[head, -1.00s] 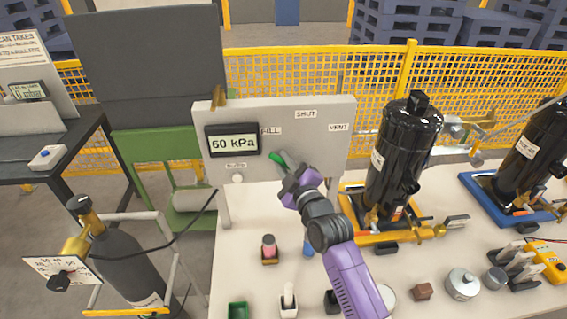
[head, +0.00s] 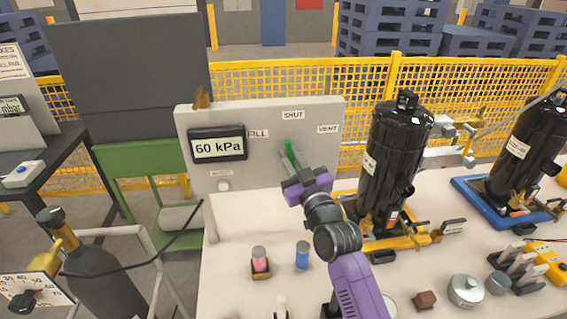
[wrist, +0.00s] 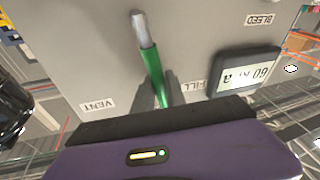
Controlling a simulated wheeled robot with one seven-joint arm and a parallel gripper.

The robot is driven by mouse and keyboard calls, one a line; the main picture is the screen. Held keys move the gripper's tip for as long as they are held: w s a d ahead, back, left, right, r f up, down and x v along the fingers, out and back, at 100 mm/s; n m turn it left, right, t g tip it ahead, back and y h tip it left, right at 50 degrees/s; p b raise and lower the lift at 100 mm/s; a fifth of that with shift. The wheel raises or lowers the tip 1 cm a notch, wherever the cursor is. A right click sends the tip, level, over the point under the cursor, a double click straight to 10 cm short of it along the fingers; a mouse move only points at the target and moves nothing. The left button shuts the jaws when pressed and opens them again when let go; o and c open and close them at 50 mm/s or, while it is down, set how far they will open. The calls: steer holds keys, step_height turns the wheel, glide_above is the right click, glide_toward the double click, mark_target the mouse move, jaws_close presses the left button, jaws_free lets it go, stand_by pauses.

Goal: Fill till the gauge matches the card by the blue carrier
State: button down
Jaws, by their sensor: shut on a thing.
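The green valve lever (head: 289,152) is on the grey panel (head: 260,180), pointing up, roughly toward the SHUT label (head: 292,115). My gripper (head: 304,178) is shut on the lever, partly hiding it. In the wrist view the green lever (wrist: 152,72) runs between my fingers, between the VENT (wrist: 98,105) and FILL (wrist: 194,87) labels. The gauge display (head: 218,146) reads 60 kPa. The blue carrier (head: 480,195) stands at the right with a black compressor (head: 522,150) on it.
Another black compressor (head: 390,150) in a yellow carrier (head: 372,245) stands just right of my arm. Small cups, a pot (head: 466,290) and a brown block (head: 424,299) lie on the white bench. A gas cylinder (head: 95,275) with a black hose stands at the left.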

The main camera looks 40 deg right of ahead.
steer(key=shift+s+d+m+h, duration=0.4)
steer(key=shift+d+m, duration=0.1)
steer(key=shift+m, duration=0.6)
steer(key=c, duration=1.4)
jaws_free()
steer(key=shift+o, duration=0.2)
steer(key=v, duration=0.7)
steer(key=shift+s, duration=0.4)
steer(key=shift+f, duration=0.1)
